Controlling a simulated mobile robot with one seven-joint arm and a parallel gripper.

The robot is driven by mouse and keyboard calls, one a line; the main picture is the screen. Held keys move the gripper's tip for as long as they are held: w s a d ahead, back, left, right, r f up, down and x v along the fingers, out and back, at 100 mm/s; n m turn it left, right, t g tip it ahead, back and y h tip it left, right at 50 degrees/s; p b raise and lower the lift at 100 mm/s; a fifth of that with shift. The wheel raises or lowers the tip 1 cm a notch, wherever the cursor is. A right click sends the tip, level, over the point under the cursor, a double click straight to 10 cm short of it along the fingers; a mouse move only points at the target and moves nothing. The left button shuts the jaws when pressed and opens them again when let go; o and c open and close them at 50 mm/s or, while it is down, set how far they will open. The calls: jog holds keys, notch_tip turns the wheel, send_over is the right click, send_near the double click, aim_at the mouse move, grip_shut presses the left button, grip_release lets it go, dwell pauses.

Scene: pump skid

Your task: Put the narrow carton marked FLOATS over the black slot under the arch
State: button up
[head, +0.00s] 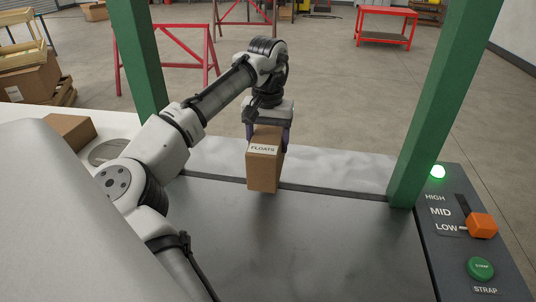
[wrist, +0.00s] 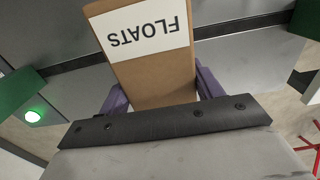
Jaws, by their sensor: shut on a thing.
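The narrow brown carton (head: 263,170) has a white FLOATS label and hangs upright from my gripper (head: 267,136). The purple fingers are shut on its two sides near the top. The carton also fills the middle of the wrist view (wrist: 155,75), label towards the camera. The black slot (head: 330,192) runs across the grey metal table between the green posts of the arch. The carton hides part of the slot, and the slot shows on both sides of it. I cannot tell whether the carton's bottom touches the table.
The arch's left post (head: 140,60) and right post (head: 440,100) stand at the slot's ends. A right-hand panel has a lit green lamp (head: 438,172), an orange lever (head: 481,225) beside LOW and a green STRAP button (head: 481,268). Another carton (head: 70,132) lies at left. The front tabletop is clear.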

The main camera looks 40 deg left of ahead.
jog(key=shift+f, duration=2.25)
jog(key=shift+f, duration=0.15)
jog(key=o, duration=1.3)
jog(key=shift+c, duration=0.2)
notch_tip(320, 180, up, 12)
jog(key=shift+r+b, duration=0.15)
jog(key=shift+b, duration=0.3)
